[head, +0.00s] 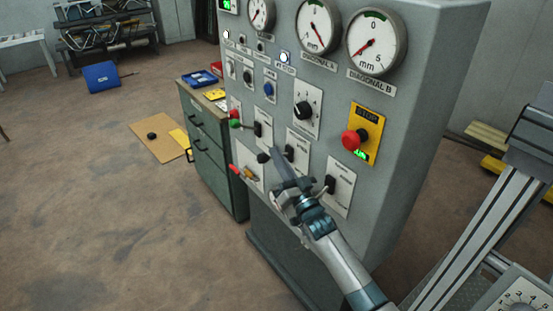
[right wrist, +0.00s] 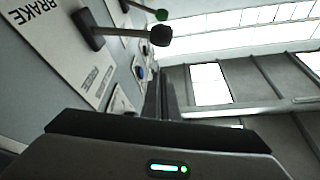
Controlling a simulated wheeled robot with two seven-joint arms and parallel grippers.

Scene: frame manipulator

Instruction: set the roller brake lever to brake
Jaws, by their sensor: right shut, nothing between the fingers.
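In the right wrist view, the roller brake lever (right wrist: 130,32) is a metal rod with a black ball knob. It juts from a dark block on a white plate (right wrist: 65,50) lettered BRAKE and FREE. In the head view its black knob (head: 263,157) shows just left of my fingers; the small lettering is unreadable there. My right gripper (head: 277,158) is shut and empty, pointing up and left in front of the panel's lower part. The fingers (right wrist: 162,95) look apart from the knob in the right wrist view. My left gripper is not in view.
The grey control panel (head: 400,175) carries gauges, a red stop button (head: 354,139) on yellow, and several switches. A green-knobbed lever (head: 235,123) sits up and left of the black knob; a red handle (head: 235,170) is lower left. A drawer cabinet (head: 209,150) stands behind.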

